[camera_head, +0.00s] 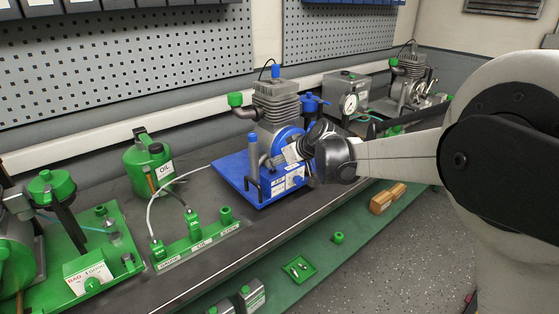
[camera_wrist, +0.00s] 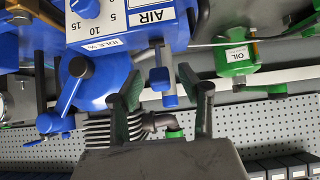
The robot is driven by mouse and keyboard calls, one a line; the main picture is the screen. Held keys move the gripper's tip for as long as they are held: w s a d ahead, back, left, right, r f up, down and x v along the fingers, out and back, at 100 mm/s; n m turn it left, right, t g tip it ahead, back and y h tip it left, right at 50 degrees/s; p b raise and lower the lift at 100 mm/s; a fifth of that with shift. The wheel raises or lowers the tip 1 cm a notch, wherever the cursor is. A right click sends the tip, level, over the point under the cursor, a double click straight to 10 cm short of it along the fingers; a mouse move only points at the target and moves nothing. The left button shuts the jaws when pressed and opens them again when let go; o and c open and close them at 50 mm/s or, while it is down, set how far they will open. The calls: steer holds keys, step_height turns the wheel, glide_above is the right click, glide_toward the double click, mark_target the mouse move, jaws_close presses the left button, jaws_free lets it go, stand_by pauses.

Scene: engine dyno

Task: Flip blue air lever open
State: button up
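In the upside-down wrist view, a blue box (camera_wrist: 120,35) carries a dial and white labels reading AIR and IDLE %. A small blue lever (camera_wrist: 162,82) hangs beside the AIR label, between my fingers in the picture. My gripper (camera_wrist: 158,92) is open, with one green-padded finger on each side of this lever. I see no clear contact, and the depth between them is hard to tell. In the head view my gripper (camera_head: 293,150) is at the front of the blue engine stand (camera_head: 232,171); the wrist hides part of the engine, and the lever is not clearly visible there.
A blue wheel with a dark-hubbed blue handle (camera_wrist: 76,84) and engine fins (camera_wrist: 112,128) lie close to my fingers. The bench's front strip (camera_head: 300,222) is clear.

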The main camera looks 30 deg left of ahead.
steer(key=v, duration=1.2)
stand_by(0.4)
steer(key=s+d+r+m+t+h, duration=0.1)
steer(key=s+d+r+m, duration=0.1)
steer(key=d, duration=0.8)
steer(key=s+d+r+m+t+h, duration=0.1)
steer(key=s+d+m+h, duration=0.15)
steer(key=d, duration=0.65)
steer(key=s+d+r+m+t+h, duration=0.1)
steer(key=s+d+r+m, duration=0.1)
steer(key=d, duration=0.8)
steer(key=s+d+f+m+h, duration=0.2)
steer(key=s+d+f+m, duration=0.2)
steer(key=s+d, duration=0.5)
steer(key=s+d+f+m+t+h, duration=0.1)
steer(key=s+d+f+m+h, duration=0.2)
steer(key=s+d, duration=0.7)
steer(key=d+m, duration=0.1)
steer(key=d, duration=0.4)
steer(key=shift+f, duration=0.4)
